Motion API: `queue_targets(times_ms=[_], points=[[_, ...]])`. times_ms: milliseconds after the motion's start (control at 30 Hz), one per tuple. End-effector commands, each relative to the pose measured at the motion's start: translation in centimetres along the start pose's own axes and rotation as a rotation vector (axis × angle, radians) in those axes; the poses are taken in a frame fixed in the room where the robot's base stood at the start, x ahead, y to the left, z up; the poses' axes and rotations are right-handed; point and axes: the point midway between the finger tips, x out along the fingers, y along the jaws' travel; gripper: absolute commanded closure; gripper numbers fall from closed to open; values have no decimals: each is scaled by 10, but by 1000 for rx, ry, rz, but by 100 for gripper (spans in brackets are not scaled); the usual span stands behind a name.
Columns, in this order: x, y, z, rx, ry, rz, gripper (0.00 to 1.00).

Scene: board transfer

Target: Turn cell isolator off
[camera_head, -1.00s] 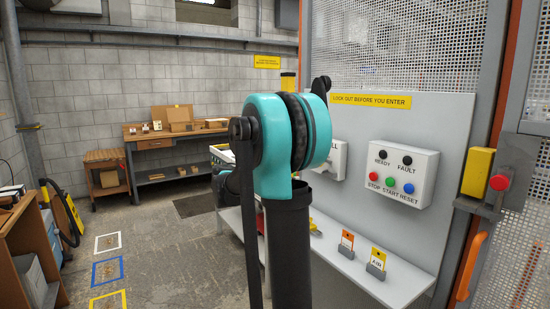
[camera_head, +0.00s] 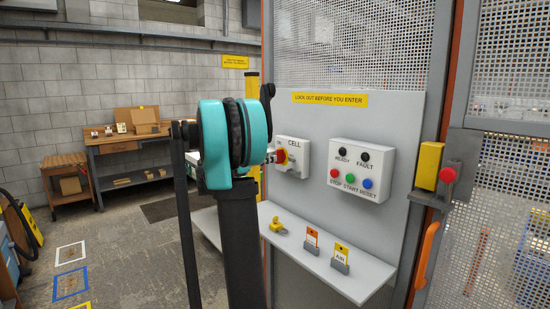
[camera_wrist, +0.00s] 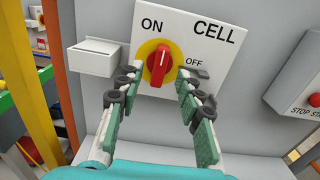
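The cell isolator (camera_wrist: 190,40) is a pale box marked CELL, with a red handle (camera_wrist: 160,63) on a yellow disc. In the wrist view the handle stands near upright, its white mark at the top, toward the ON label; OFF is to the right. My gripper (camera_wrist: 161,80) is open, its fingertips left and right of the handle's lower part, with gaps visible; I cannot tell how far short of the panel they are. In the head view the isolator (camera_head: 292,157) is left of the button box, and my arm hides most of my gripper.
Right of the isolator is a button box (camera_head: 358,170) with READY, FAULT, STOP, START and RESET. A shelf below holds a yellow padlock-like item (camera_head: 279,226), an orange tag (camera_head: 311,240) and a yellow AIR tag (camera_head: 341,257). A pale block (camera_wrist: 95,57) juts out left of the isolator.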

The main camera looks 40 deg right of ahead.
Motion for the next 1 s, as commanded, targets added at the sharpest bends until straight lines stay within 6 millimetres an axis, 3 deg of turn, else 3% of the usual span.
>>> queue_targets(times_ms=[100,300,667,1000], points=[[21,-1,0,0,0,-2,64],[41,0,0,0,0,-1,64],[46,0,0,0,0,0,64],[45,0,0,0,0,0,100]])
